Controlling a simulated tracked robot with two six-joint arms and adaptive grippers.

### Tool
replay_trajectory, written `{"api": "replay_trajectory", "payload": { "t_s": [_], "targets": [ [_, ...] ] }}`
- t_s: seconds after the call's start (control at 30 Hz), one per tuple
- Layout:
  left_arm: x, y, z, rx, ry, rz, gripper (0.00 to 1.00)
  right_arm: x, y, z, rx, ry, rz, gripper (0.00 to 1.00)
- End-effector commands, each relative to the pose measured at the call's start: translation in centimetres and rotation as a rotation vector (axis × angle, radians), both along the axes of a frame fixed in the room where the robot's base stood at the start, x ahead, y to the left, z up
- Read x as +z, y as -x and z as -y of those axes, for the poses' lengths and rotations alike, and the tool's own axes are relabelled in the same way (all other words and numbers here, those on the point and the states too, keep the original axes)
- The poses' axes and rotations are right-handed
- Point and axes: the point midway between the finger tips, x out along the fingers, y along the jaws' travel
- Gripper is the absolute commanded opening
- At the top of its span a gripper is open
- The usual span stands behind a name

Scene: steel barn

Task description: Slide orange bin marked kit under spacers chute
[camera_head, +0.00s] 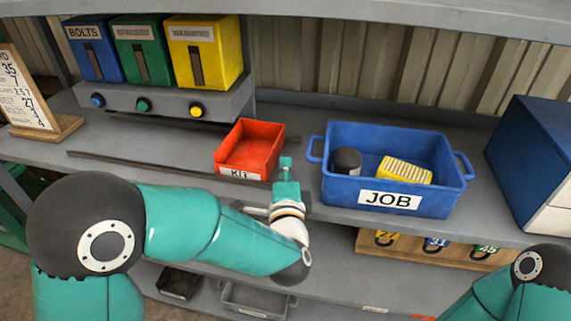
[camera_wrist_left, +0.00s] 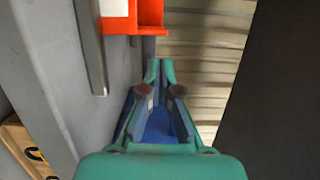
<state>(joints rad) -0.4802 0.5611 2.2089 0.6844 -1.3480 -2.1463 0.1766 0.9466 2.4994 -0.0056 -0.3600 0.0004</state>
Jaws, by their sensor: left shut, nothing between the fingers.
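The orange bin marked KIT (camera_head: 250,147) sits upright on the grey bench, in front and to the right of the chutes. Its orange side also shows at the top of the left wrist view (camera_wrist_left: 150,14). My left gripper (camera_head: 286,163) is shut and empty, beside the bin's right side; I cannot tell whether it touches. Its closed fingers show in the left wrist view (camera_wrist_left: 160,70). A blue BOLTS chute (camera_head: 95,58), a green chute (camera_head: 142,62) and a yellow chute (camera_head: 205,60) stand at the back left; the green and yellow labels are blurred. My right gripper is out of view.
Dark rails (camera_head: 130,163) run along the bench left of the bin, below the button panel (camera_head: 165,103). A blue JOB bin (camera_head: 340,190) with a dark round item and a yellow block stands to the right. A sign board (camera_head: 25,95) stands far left.

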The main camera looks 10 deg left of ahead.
Motion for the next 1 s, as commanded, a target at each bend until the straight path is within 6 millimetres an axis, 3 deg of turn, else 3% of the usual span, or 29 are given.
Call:
{"api": "replay_trajectory", "payload": {
  "t_s": [0.2, 0.4, 1.0],
  "targets": [
    [0.1, -3.9, -0.9, 0.003, 0.001, -0.001, 0.00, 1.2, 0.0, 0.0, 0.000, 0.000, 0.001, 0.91],
    [0.0, -6.4, -1.4, 0.002, 0.000, -0.002, 0.00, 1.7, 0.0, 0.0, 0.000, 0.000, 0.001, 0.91],
    [-0.1, -7.4, -1.5, -0.006, 0.000, -0.001, 0.00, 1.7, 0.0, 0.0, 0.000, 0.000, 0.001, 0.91]
  ]
}}
